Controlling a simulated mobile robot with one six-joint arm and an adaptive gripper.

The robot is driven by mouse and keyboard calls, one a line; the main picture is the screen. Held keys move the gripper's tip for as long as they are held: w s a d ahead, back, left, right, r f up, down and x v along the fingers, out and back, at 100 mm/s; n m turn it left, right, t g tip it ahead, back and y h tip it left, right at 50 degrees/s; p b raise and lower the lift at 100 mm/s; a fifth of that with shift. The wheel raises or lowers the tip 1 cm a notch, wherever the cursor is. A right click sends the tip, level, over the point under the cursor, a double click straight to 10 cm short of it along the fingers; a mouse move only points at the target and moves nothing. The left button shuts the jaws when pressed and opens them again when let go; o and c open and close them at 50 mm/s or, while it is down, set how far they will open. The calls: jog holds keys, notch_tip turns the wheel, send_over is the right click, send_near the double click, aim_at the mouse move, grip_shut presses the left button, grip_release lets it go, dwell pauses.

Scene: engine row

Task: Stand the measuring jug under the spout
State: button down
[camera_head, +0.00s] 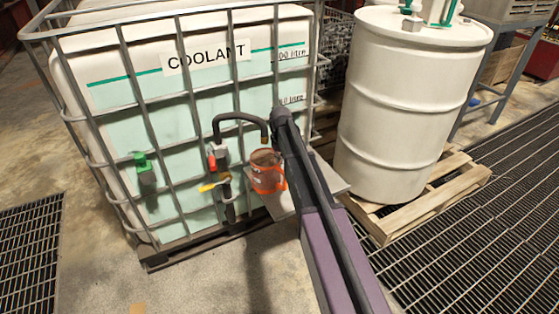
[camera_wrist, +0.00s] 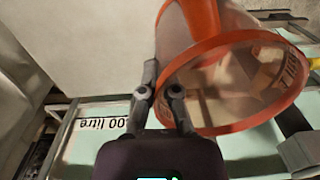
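The measuring jug (camera_head: 266,174) is clear with orange trim. In the head view it looks roughly upright at the small grey shelf (camera_head: 283,205) on the tank's front, below the end of the bent black spout (camera_head: 240,118). Contact with the shelf is hard to judge. In the wrist view the jug's orange-rimmed mouth (camera_wrist: 235,80) fills the upper right. My gripper (camera_wrist: 161,84) is right at the rim's left side, one finger outside the rim and one overlapping the mouth. The fingertips are partly hidden, so a grip is unclear. In the head view my arm hides the gripper.
The caged coolant tank (camera_head: 205,110) stands behind, with a red-handled valve (camera_head: 212,160), a yellow lever (camera_head: 213,185) and a green tap (camera_head: 142,162). A white drum (camera_head: 400,110) on a wooden pallet (camera_head: 440,205) is at right.

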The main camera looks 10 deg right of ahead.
jog(key=shift+f, duration=0.15)
jog(key=c, duration=0.7)
grip_release()
notch_tip(320, 180, up, 9)
jog(key=p, duration=0.9)
jog(key=shift+r+p, duration=0.5)
jog(key=shift+r, duration=0.1)
jog(key=shift+f, duration=0.1)
